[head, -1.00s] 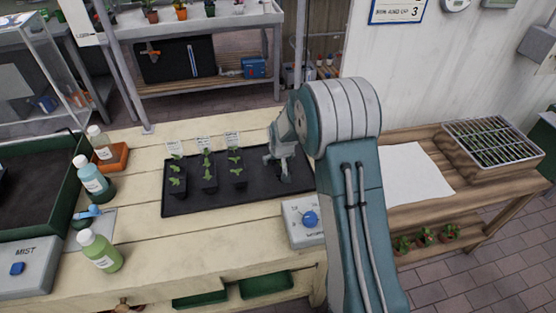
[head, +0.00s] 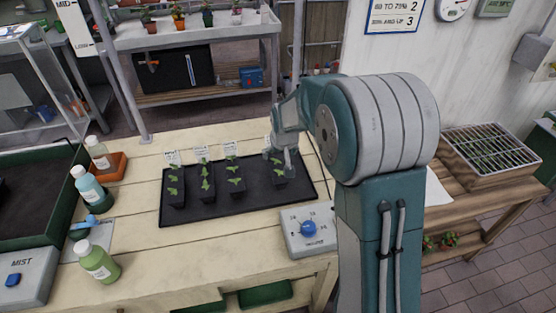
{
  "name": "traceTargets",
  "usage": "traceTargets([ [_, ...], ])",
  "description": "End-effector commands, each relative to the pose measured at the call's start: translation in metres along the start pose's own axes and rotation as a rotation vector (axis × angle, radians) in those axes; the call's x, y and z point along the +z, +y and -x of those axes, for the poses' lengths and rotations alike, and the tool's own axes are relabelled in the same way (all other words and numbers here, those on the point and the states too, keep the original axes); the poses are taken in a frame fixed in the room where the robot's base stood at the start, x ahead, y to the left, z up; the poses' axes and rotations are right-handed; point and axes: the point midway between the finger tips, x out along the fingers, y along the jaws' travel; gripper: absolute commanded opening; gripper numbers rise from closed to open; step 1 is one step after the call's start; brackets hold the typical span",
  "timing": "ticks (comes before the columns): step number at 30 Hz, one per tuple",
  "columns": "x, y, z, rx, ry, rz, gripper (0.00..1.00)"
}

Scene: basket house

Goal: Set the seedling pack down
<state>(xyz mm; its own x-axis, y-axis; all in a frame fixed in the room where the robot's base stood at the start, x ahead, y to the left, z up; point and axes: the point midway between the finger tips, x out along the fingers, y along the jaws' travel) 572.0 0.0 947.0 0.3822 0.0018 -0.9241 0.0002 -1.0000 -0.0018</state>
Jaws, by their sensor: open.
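A dark seedling pack with small green leaves (head: 278,176) stands at the right end of the black tray (head: 225,215). My gripper (head: 283,160) is open around the top of this pack, and the gripper and arm hide part of it. To its left in the same tray stand three similar packs in a row: a left one (head: 176,190), a middle one (head: 207,187) and a right one (head: 236,184). White labels stand behind the packs.
A control box with a blue knob (head: 308,229) sits just in front of the tray's right end. Bottles, one of them green (head: 99,262), stand at the left. The bench front (head: 185,270) is mostly bare. A wire-topped box (head: 490,155) is at the right.

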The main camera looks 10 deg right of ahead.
Motion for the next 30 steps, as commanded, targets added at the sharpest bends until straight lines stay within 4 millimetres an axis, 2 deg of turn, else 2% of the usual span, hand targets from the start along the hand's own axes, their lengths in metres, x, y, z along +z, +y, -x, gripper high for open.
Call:
traceTargets([
  [5,0.003,0.000,0.021,0.000,0.006,0.000,1.00],
  [11,0.027,0.000,0.094,0.000,0.029,0.000,1.00],
  [15,0.055,-0.001,0.142,0.000,0.042,0.001,1.00],
  [21,0.104,-0.001,0.200,0.001,0.060,0.001,1.00],
  [27,0.161,-0.001,0.241,0.001,0.080,0.001,1.00],
  [30,0.190,-0.001,0.255,0.002,0.089,0.001,1.00],
])
